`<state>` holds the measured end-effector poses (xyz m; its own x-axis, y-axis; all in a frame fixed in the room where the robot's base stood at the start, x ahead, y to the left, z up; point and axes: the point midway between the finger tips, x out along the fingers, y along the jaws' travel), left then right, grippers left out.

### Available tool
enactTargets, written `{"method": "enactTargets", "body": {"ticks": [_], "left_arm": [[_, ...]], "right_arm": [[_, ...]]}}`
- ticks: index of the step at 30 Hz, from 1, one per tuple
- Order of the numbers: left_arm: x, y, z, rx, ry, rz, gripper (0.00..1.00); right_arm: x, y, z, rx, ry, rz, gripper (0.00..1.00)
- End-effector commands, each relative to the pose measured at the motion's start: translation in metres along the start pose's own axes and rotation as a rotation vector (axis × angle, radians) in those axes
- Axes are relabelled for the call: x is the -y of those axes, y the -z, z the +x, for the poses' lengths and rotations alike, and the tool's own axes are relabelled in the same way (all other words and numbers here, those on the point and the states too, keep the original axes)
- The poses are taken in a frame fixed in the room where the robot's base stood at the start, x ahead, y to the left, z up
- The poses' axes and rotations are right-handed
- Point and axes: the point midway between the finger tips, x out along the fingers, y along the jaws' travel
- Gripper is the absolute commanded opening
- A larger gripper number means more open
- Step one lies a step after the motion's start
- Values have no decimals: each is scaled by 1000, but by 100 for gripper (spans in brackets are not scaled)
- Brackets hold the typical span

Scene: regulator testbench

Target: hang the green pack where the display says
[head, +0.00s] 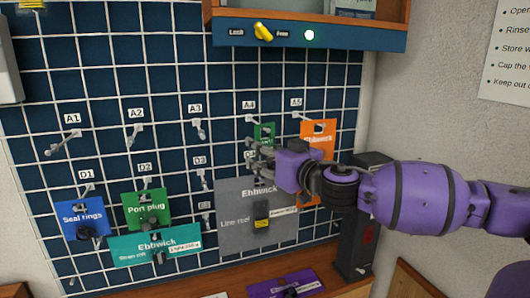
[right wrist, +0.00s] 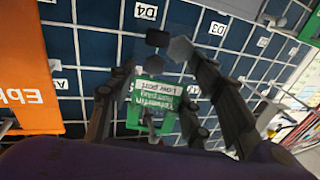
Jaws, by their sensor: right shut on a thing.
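A small green pack (head: 264,131) shows below the A4 label in the head view, partly covered by my right gripper (head: 258,157). In the right wrist view the green pack (right wrist: 150,118), with a white label strip, appears upside down between the fingers of my right gripper (right wrist: 168,46). The gripper is shut on it. I cannot tell whether the pack is on a hook or just in front of the grid. The A4 hook (head: 257,120) is close to it. My left gripper is not in view. No readable display text shows.
An orange pack (head: 318,134) hangs at A5, right beside my gripper. A large grey pack (head: 232,230) hangs below it. Hooks A1 (head: 62,142), A2 (head: 134,133) and A3 (head: 199,130) are bare.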

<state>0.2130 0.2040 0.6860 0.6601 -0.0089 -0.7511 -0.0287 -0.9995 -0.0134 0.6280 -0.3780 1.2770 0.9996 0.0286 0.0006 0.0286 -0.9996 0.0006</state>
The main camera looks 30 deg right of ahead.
Motion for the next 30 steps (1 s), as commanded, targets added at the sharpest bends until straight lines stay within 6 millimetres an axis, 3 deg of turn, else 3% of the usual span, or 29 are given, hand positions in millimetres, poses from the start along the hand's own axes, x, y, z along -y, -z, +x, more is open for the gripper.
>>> {"method": "enactTargets", "body": {"ticks": [1, 2, 6, 20, 30], "left_arm": [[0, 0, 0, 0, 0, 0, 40], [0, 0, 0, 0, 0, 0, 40], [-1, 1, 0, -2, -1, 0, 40], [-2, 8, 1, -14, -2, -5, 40], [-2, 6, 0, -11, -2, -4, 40]], "right_arm": [[0, 0, 0, 0, 0, 0, 14], [0, 0, 0, 0, 0, 0, 48], [0, 0, 0, 0, 0, 0, 66], [0, -1, -5, 2, 0, 1, 67], [0, -3, -39, 5, 1, 4, 67]]}}
